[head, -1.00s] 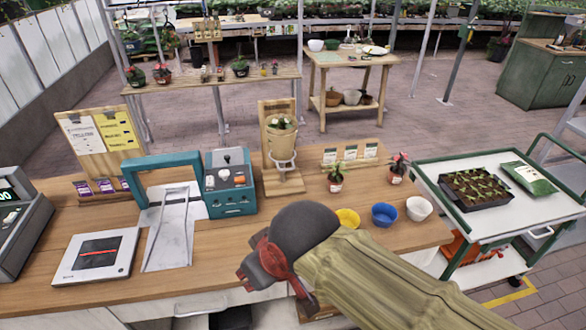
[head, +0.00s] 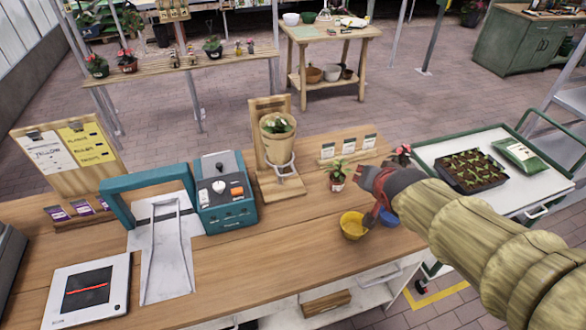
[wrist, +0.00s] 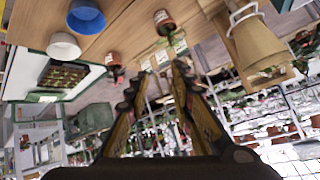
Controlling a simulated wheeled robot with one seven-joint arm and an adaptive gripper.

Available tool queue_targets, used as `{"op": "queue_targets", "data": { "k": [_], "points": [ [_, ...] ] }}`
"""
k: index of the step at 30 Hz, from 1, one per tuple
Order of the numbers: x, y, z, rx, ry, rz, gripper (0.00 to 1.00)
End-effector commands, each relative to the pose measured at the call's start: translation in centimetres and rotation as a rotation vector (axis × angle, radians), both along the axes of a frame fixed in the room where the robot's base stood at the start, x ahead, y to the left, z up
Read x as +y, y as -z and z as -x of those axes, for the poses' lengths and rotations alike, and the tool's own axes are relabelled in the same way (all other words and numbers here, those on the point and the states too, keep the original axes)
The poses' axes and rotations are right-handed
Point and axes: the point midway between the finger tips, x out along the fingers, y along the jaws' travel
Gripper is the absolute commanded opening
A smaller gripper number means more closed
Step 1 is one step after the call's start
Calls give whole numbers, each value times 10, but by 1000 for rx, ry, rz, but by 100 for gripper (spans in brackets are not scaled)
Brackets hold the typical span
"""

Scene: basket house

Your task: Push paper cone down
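The paper cone (head: 278,140) is tan and stands upright in a wire ring on a wooden stand (head: 256,115), with a small green plant at its top. In the wrist view the cone (wrist: 258,48) appears upside down at the upper right, beside the wire holder. My gripper (head: 368,190) is right of the cone in the head view, above the bench and near the blue bowl. In the wrist view its two fingers (wrist: 161,72) are apart with nothing held between them. The cone is outside the fingers, to their right in that view.
A teal machine (head: 222,195) stands left of the cone; a cart (head: 510,185) is right.

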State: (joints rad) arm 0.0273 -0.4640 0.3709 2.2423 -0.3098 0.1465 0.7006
Motion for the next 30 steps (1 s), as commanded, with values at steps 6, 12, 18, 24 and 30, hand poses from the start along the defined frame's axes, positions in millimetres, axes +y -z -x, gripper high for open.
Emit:
{"op": "queue_targets", "data": {
  "k": [6, 12, 18, 24, 30],
  "points": [
    [44, 44, -98, -164, 11, -346, 24],
    [107, 95, -122, -177, -39, -785, 24],
    [150, 123, -106, -103, -71, -1116, 24],
    [165, 131, -101, -68, -81, -1227, 24],
    [183, 137, -120, -68, -84, -1229, 24]
  ]
}}
